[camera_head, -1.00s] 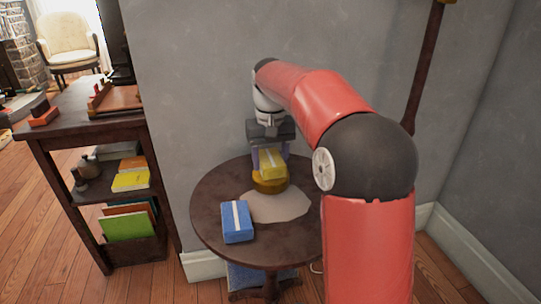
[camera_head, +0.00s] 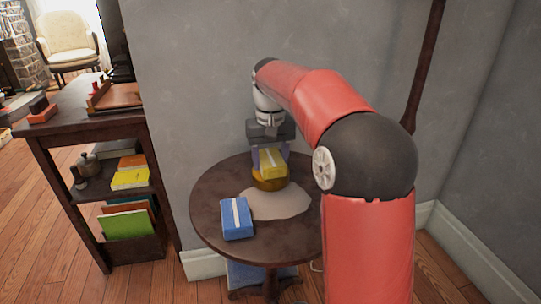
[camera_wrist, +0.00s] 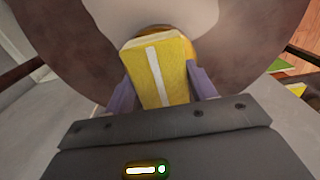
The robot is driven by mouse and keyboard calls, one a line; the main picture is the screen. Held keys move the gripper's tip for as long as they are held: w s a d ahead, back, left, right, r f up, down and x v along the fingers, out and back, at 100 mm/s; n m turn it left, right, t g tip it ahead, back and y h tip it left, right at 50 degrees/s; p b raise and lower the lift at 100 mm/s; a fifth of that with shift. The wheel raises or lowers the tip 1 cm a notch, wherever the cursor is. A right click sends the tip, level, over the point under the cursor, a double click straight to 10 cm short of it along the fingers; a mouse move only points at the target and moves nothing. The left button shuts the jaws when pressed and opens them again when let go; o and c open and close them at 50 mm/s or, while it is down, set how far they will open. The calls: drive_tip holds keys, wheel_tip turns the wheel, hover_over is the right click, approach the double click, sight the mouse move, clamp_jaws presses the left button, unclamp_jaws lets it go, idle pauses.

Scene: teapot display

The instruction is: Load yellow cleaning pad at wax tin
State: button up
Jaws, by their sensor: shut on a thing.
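The yellow cleaning pad (camera_head: 272,162), with a pale stripe, is held in my gripper (camera_head: 270,158) above the small round table. In the wrist view the pad (camera_wrist: 157,72) sits between the two purple-grey fingers of my gripper (camera_wrist: 160,88), which are shut on its sides. The round golden wax tin (camera_head: 270,183) is on the table just below the pad. In the wrist view only a sliver of the tin's edge (camera_wrist: 153,29) shows behind the pad; the pad hides most of it. I cannot tell whether pad and tin touch.
A blue pad (camera_head: 237,218) with a white stripe lies at the table's front left. A pale cloth or mat (camera_head: 285,205) lies around the tin on the round table (camera_head: 212,200). A dark shelf unit (camera_head: 85,150) with books stands left; the grey wall is close behind.

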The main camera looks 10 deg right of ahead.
sight(271, 158)
drive_tip(key=shift+f, duration=0.6)
idle(1.7)
drive_tip(key=shift+r, duration=0.1)
wheel_tip(271, 158, up, 7)
drive_tip(key=p, duration=0.7)
idle(0.5)
